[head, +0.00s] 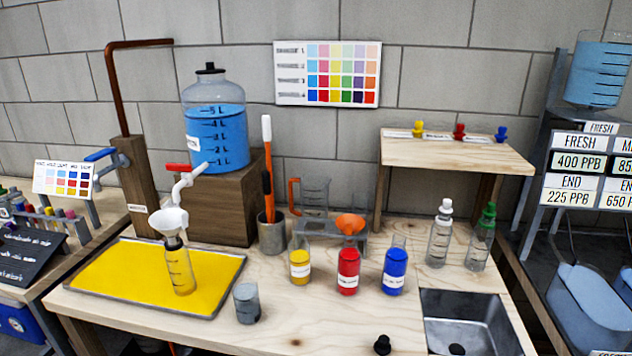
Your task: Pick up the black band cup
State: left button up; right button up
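A small grey cup (247,303) stands upright on the wooden table, just right of the yellow tray's front corner. Its lower part looks darker, but a clear black band is hard to make out at this size. A small black knob-like object (382,345) sits at the table's front edge; it does not look like a cup. Neither of my grippers is in view.
A yellow tray (90,284) holds a bottle with a white funnel (172,222). Yellow (300,266), red (348,272) and blue (395,272) bottles stand right of the cup. A sink (470,310) is at the right. The table in front of the bottles is mostly clear.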

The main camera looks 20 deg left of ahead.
aim_at(245, 291)
jog(key=j+u, duration=0.1)
jog(key=u, duration=0.35)
jog(key=j+u, duration=0.1)
jog(key=u, duration=0.35)
jog(key=j+u, duration=0.1)
jog(key=u, duration=0.4)
